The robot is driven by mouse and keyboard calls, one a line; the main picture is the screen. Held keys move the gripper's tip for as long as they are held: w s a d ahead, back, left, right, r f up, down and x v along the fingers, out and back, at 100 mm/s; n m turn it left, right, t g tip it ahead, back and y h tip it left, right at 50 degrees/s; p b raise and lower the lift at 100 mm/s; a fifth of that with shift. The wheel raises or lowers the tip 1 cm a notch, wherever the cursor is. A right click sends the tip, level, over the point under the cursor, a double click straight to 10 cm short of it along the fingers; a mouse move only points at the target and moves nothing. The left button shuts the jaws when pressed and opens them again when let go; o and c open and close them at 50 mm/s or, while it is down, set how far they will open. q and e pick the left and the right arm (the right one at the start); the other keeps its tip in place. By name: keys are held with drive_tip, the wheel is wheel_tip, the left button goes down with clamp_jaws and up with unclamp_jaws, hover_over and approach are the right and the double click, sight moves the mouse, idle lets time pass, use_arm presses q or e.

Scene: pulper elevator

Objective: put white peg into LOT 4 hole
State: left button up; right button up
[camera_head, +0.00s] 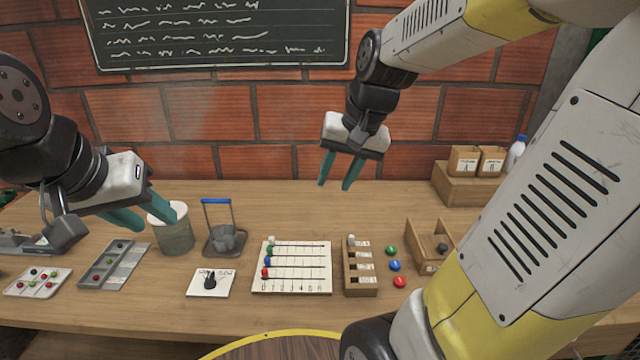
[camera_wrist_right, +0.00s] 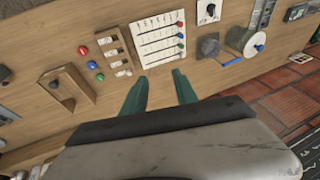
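A pale peg-like knob (camera_head: 351,240) stands at the far end of a wooden rack (camera_head: 360,285) with several white labels, too small to read. Another pale knob (camera_head: 271,240) sits on a white lined board (camera_head: 318,287), above green, blue and red knobs. I cannot tell which pale knob is the white peg, nor which hole is LOT 4. My right gripper (camera_head: 340,170) is open and empty, high above the back of the table; its fingers also show in the right wrist view (camera_wrist_right: 160,78). My left gripper (camera_head: 143,210) is open and empty above the left side.
Green (camera_head: 391,250), blue (camera_head: 395,265) and red (camera_head: 400,281) round pieces lie right of the rack, beside a wooden box (camera_head: 430,267). A dial plate (camera_head: 211,283), a blue-handled holder (camera_head: 225,240) and a grey cup (camera_head: 174,235) stand left of the board.

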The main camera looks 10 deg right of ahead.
drive_tip(key=s+a+r+n+t, duration=0.2)
drive_tip(key=s+a+r+n, duration=0.1)
drive_tip(key=s, duration=0.6)
drive_tip(key=shift+s+a, duration=0.15)
drive_tip(key=shift+s, duration=0.1)
idle(0.7)
